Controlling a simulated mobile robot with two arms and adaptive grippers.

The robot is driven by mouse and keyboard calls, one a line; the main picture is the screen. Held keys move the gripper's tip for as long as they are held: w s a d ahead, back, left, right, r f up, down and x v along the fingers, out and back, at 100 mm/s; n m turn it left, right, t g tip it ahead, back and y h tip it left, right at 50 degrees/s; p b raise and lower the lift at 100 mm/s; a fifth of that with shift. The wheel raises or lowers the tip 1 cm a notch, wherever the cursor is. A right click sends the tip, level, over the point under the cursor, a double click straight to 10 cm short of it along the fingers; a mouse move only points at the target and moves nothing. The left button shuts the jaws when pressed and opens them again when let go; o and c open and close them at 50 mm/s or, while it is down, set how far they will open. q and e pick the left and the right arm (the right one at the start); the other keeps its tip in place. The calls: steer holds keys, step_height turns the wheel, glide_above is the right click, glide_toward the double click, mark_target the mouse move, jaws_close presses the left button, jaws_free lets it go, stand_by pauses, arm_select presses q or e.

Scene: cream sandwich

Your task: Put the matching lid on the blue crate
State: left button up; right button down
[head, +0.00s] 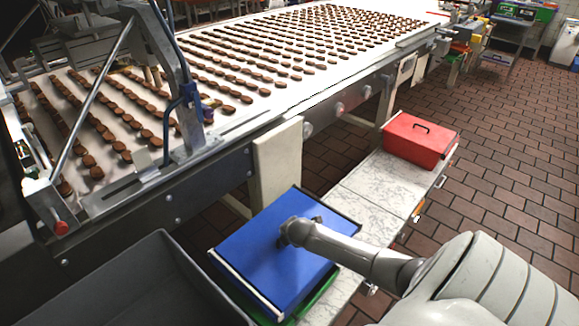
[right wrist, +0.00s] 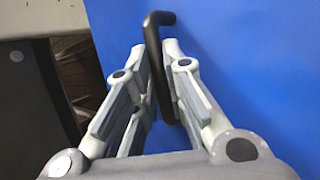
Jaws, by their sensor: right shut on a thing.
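A flat blue lid (head: 268,262) with pale strips along its edges lies at the front centre of the head view, and its surface fills much of the right wrist view (right wrist: 240,60). My right gripper (head: 288,238) is shut on the lid's black handle (right wrist: 156,60), which stands between the fingers (right wrist: 157,108). Below the lid's lower right edge a green edge (head: 318,298) shows. The blue crate's walls are hidden, so I cannot tell whether the lid rests on it or is held above. My left gripper is not in view.
A red box (head: 420,140) with a black handle stands at the far end of the marble-topped counter (head: 375,190). A large empty grey bin (head: 140,290) is at the lower left. A conveyor (head: 225,125) with rows of brown biscuits runs behind. The counter's middle is clear.

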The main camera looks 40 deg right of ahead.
steer(key=c, duration=1.4)
jaws_free()
steer(key=v, duration=1.2)
steer(key=shift+a, duration=0.1)
